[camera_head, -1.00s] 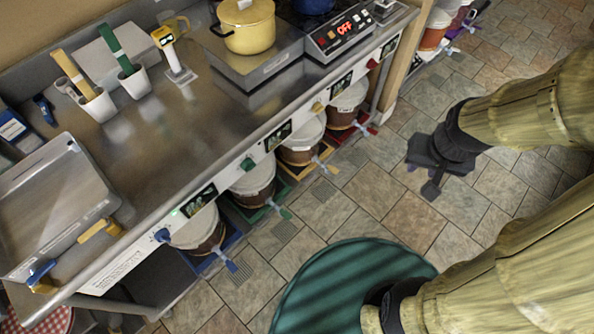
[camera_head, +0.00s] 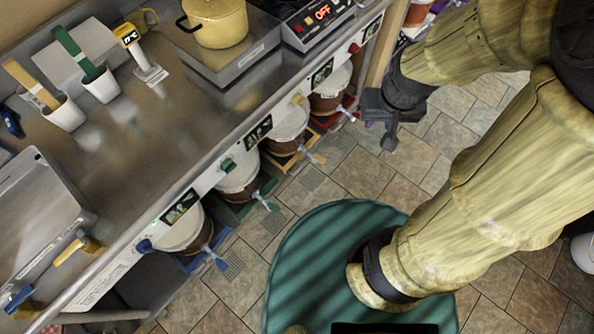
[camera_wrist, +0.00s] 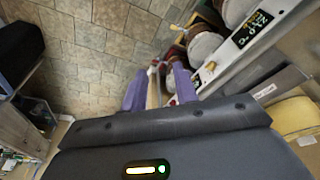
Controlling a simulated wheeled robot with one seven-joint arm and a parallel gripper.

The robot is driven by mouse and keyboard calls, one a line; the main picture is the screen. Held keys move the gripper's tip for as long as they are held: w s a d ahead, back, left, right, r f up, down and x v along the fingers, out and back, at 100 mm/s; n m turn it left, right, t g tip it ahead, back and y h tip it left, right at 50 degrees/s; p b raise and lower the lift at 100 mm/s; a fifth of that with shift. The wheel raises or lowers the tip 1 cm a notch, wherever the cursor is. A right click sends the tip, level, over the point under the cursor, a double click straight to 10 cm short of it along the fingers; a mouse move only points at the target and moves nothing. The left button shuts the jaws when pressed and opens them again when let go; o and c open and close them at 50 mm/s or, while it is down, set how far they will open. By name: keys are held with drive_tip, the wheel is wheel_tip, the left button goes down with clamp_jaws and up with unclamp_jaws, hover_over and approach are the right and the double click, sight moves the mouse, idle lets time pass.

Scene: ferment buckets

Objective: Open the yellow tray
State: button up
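The yellow tray (camera_head: 284,163) is a low tray under a white-and-brown bucket (camera_head: 288,130) below the counter. Its pale yellow handle (camera_head: 316,158) sticks out over the tiled floor. The tray looks pushed in under the counter. My gripper (camera_head: 388,138) is out over the floor, to the upper right of this handle and apart from it, nearer the red tray (camera_head: 335,122). In the wrist view my gripper (camera_wrist: 158,80) has its two purple fingers apart, with nothing clearly held between them. A yellow piece beside the buckets shows at the top of that view, small and unclear.
Green (camera_head: 245,203) and blue (camera_head: 200,255) trays with handles sit to the lower left. The steel counter (camera_head: 150,140) overhangs the buckets. A yellow pot (camera_head: 217,25) stands on it. Tiled floor (camera_head: 370,175) in front of the trays is clear.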

drive_tip(key=w+d+f+n+t+y+b, duration=0.1)
drive_tip(key=w+f+n+b, duration=0.45)
drive_tip(key=f+b, duration=0.6)
drive_tip(key=w+f+n+t+y+b, duration=0.15)
drive_tip(key=w+f+n+b, duration=0.45)
drive_tip(key=f, duration=1.1)
drive_tip(key=w+d+f+n+t+b, duration=0.15)
drive_tip(key=w+f+n+b, duration=0.4)
drive_tip(key=f+b, duration=0.7)
drive_tip(key=a+f+n+t+y+b, duration=0.1)
drive_tip(key=a+f+n+y+b, duration=0.1)
drive_tip(key=f+b, duration=0.6)
drive_tip(key=a+f+n+t+y+b, duration=0.1)
drive_tip(key=a+f+n+y+b, duration=0.2)
drive_tip(key=f+b, duration=0.5)
drive_tip(key=a+f+n+y+b, duration=0.2)
drive_tip(key=f+n+y+b, duration=0.2)
drive_tip(key=f, duration=2.1)
drive_tip(key=n+b, duration=0.2)
drive_tip(key=b, duration=0.2)
drive_tip(key=shift+s+a+t+y, duration=0.25)
drive_tip(key=shift+a+t+y, duration=0.05)
drive_tip(key=shift+t+y, duration=0.1)
